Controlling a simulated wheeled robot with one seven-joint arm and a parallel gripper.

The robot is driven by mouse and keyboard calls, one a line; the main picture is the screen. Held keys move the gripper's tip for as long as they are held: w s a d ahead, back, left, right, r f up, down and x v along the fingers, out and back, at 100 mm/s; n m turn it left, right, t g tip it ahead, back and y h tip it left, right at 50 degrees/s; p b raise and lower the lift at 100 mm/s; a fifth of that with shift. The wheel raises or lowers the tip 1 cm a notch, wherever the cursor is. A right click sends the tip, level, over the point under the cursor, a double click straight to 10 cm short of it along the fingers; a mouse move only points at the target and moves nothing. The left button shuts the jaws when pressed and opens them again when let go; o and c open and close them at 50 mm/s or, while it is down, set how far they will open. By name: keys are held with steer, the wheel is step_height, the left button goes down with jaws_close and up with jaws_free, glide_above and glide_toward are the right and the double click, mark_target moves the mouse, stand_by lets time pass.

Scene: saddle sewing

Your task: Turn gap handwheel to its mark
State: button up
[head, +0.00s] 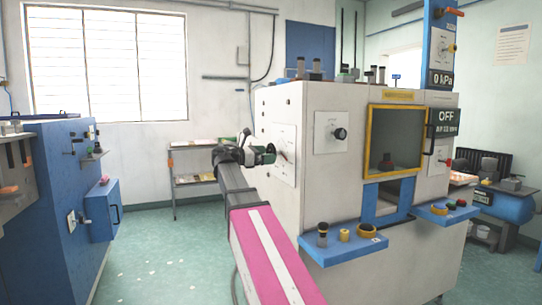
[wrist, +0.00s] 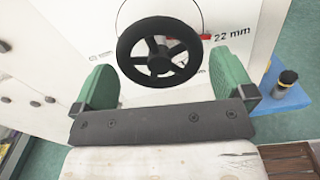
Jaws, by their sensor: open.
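The gap handwheel (wrist: 158,50) is a black spoked wheel on a white scale plate (wrist: 212,12) in the wrist view. A red mark shows at its right edge, close to the printed "22 mm". My gripper (wrist: 160,82) is open, with one green finger at each side, below and around the wheel's lower part; I cannot tell whether they touch it. In the head view my gripper (head: 262,156) is at the plate (head: 285,150) on the white machine's left face. The handwheel is mostly hidden there by the gripper.
The white machine (head: 340,210) has a yellow-framed window (head: 396,138) and blue shelves (head: 345,248) with small parts. A second plate with a black knob (head: 340,133) is right of my gripper. A blue cabinet (head: 60,200) stands left, with open floor (head: 160,255) between.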

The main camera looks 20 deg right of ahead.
steer(key=shift+d, duration=1.25)
steer(key=c, duration=0.6)
steer(key=shift+m, duration=0.3)
